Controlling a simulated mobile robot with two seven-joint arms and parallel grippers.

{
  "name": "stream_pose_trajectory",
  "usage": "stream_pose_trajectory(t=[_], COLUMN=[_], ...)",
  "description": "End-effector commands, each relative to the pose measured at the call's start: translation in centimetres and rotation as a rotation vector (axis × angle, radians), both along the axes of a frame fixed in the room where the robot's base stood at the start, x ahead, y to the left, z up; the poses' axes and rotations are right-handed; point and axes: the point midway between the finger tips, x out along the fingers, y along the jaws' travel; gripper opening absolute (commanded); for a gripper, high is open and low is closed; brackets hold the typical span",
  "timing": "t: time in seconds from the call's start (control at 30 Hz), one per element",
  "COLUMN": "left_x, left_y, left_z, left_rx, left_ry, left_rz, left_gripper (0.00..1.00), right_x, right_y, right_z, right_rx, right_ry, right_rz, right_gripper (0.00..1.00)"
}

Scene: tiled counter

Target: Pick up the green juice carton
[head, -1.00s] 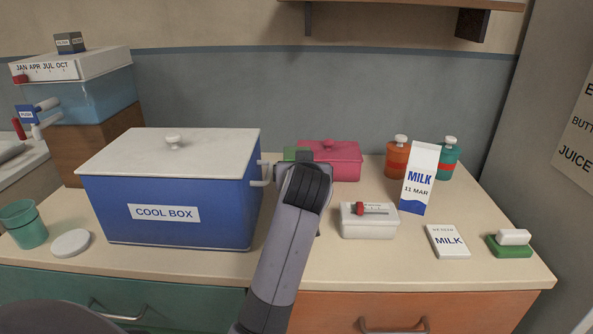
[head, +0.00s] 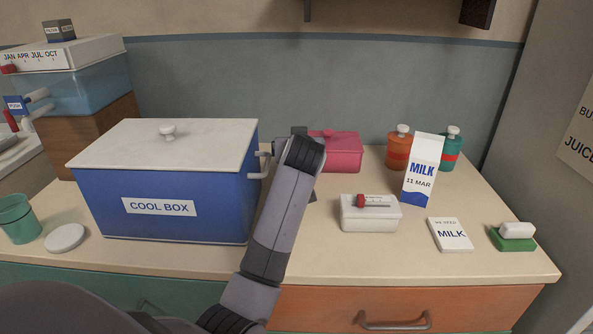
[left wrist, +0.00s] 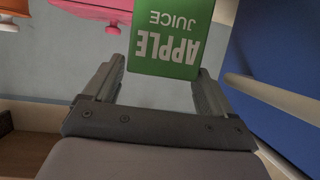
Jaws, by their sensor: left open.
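The green juice carton (left wrist: 172,38) shows in the left wrist view, with "APPLE JUICE" upside down on its face. Its near end lies between the fingertips of my left gripper (left wrist: 162,72), and the rest runs out of the top of that view. The gripper is open, with a finger on either side of the carton; whether either finger touches it I cannot tell. In the head view my left arm hides the carton and most of the gripper. My right gripper is not in view.
The blue cool box (head: 160,207) stands close left of my arm, its side handle (head: 262,164) near my wrist. A pink box (head: 338,153) is just right and behind. A white box (head: 369,215), milk carton (head: 422,168) and two bottles stand farther right.

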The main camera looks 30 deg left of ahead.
Motion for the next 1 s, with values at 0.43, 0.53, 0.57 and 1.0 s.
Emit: stream_pose_trajectory(t=[0.43,0.53,0.57,1.0], left_x=[3.3,3.5,3.5,3.4], left_y=[2.6,2.7,2.7,2.6], left_z=[-1.7,-1.8,-1.8,-1.8], left_rx=[0.000,0.000,0.000,-0.001], left_ry=[0.000,-0.001,-0.001,-0.001], left_rz=[0.000,0.000,0.000,0.000], left_gripper=[0.85,0.85,0.85,0.00], right_x=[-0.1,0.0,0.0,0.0], right_y=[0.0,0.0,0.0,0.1], right_z=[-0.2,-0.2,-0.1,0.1], right_rx=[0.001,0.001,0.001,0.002], right_ry=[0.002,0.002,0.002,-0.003], right_rz=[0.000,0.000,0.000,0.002], right_gripper=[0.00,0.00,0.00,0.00])
